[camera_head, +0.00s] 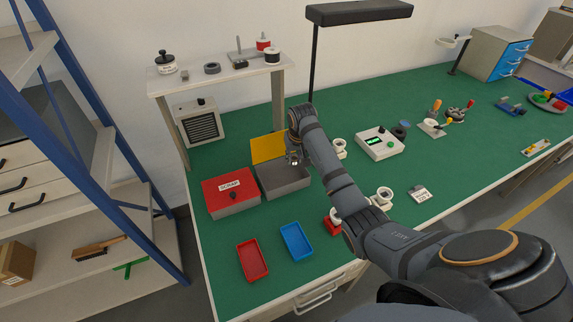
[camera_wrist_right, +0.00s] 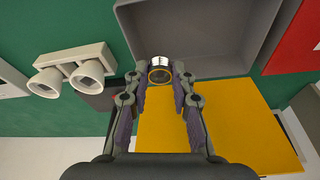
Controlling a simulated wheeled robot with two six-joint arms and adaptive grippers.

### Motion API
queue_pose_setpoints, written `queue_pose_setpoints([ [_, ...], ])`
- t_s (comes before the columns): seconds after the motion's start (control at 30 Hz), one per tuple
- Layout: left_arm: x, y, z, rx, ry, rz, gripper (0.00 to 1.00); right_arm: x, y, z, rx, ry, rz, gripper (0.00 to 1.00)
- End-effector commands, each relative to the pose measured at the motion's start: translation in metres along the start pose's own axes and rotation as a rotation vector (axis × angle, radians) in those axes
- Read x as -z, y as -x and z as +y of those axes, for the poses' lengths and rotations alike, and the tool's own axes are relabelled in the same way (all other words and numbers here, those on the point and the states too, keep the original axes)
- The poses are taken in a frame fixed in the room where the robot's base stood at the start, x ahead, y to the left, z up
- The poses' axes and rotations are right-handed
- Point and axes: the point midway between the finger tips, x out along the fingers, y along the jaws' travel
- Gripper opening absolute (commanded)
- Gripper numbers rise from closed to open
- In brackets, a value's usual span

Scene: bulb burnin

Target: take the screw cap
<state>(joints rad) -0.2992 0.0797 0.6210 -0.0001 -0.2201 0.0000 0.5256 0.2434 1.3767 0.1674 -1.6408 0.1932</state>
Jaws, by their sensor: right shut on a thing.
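The screw cap (camera_wrist_right: 160,62) is a small silver ring-like piece with a brass-coloured rim. My right gripper (camera_wrist_right: 160,73) is shut on it, with one fingertip on each side. In the head view my right gripper (camera_head: 294,158) hangs over the open grey box (camera_head: 288,184), by its raised yellow lid (camera_head: 267,148). In the wrist view the cap shows in front of the grey box (camera_wrist_right: 205,30) and close to the yellow lid (camera_wrist_right: 225,130). Its height above the box floor is hard to tell. My left gripper is not in view.
A red box (camera_head: 230,187) with a label stands left of the grey box. A red tray (camera_head: 252,260) and a blue tray (camera_head: 297,241) lie in front. A white pair of sockets (camera_wrist_right: 72,72) is near. A raised shelf (camera_head: 220,74) stands behind.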

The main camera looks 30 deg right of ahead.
Motion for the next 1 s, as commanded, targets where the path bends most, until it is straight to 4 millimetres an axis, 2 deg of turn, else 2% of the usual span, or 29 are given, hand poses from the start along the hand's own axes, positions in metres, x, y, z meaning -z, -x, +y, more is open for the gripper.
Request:
queue_pose_setpoints([
  [0.03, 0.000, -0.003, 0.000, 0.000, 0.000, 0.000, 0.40, -0.004, 0.015, 0.011, -0.005, 0.000, 0.004, 0.16],
  [0.2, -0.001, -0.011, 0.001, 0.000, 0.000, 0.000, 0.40, -0.034, 0.044, 0.045, -0.010, 0.003, 0.000, 0.16],
  [0.4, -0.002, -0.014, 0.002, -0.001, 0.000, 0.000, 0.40, -0.052, 0.066, 0.068, -0.005, 0.001, -0.001, 0.16],
  [0.73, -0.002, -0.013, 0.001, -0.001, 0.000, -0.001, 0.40, -0.057, 0.075, 0.072, 0.001, 0.000, -0.003, 0.16],
  [1.0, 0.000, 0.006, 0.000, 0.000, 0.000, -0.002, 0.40, -0.052, 0.089, 0.072, 0.001, 0.000, -0.002, 0.16],
])
